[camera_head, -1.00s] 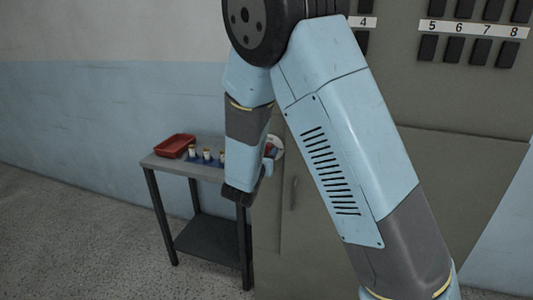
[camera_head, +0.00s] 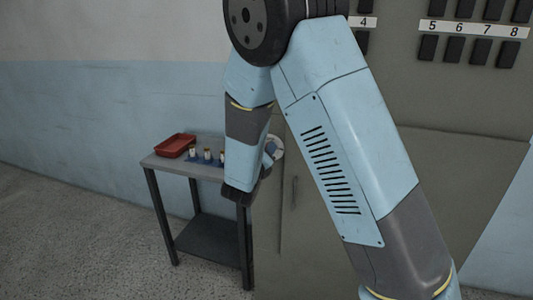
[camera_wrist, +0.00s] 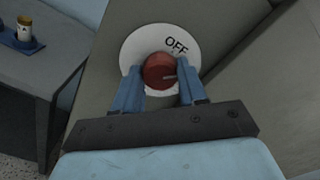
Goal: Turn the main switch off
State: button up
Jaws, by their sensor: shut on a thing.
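The main switch is a red round knob (camera_wrist: 160,70) on a white disc (camera_wrist: 133,48) marked OFF, fixed to the grey cabinet. In the wrist view my gripper (camera_wrist: 161,78) has its two blue fingers on either side of the knob, shut on it. A pale line on the knob lies toward its right side, below the OFF lettering. In the head view the disc (camera_head: 277,148) shows only in part at the cabinet's left edge, behind my arm; the knob is hidden there.
A small table (camera_head: 208,171) stands left of the cabinet (camera_head: 460,160), with a red tray (camera_head: 175,146) and several small fuse-like cylinders in blue holders (camera_head: 207,157). The cabinet carries rows of dark switches with numbered labels (camera_head: 473,30). The floor at left is clear.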

jog(key=shift+a+f+n, duration=0.1)
jog(key=shift+f+n, duration=0.05)
jog(key=shift+n, duration=2.05)
jog(key=shift+a+f+n, duration=0.1)
jog(key=shift+n, duration=2.1)
jog(key=o, duration=0.8)
jog(key=shift+n, duration=0.3)
jog(key=shift+o, duration=1.3)
jog(key=v, duration=1.3)
jog(key=shift+s, duration=0.35)
